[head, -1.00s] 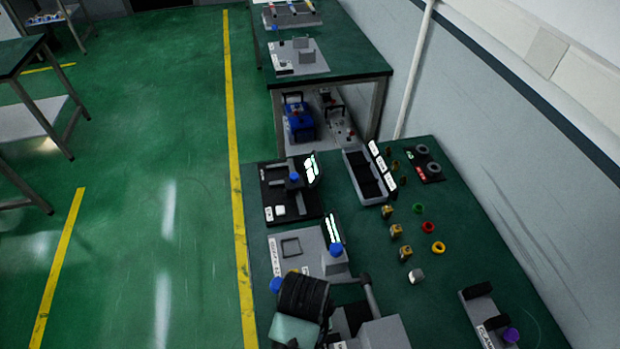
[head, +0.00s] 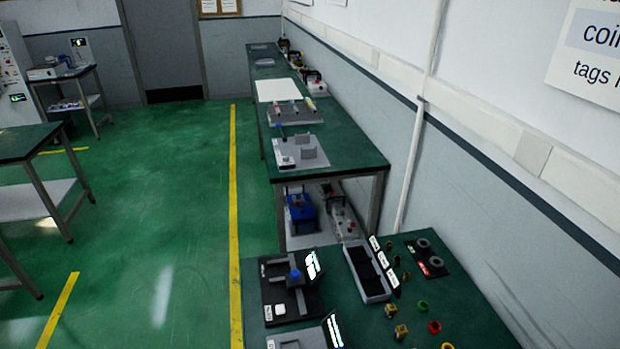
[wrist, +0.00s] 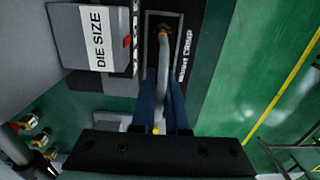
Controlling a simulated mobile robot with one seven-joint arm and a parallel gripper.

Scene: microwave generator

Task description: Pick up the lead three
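I cannot pick out lead three with certainty in either view. Dark blue, handle-like shapes (wrist: 178,100) flank the strip, beside a label ending in "CRIMP" (wrist: 186,55). I cannot tell whether the gripper touches any of these. The head view does not show my gripper.
A grey "DIE SIZE" block (wrist: 88,38) lies left in the wrist view. In the head view, the near green bench (head: 450,300) holds a black fixture (head: 290,285), a grey bin (head: 366,270) and coloured rings. A farther bench (head: 350,150) stands behind.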

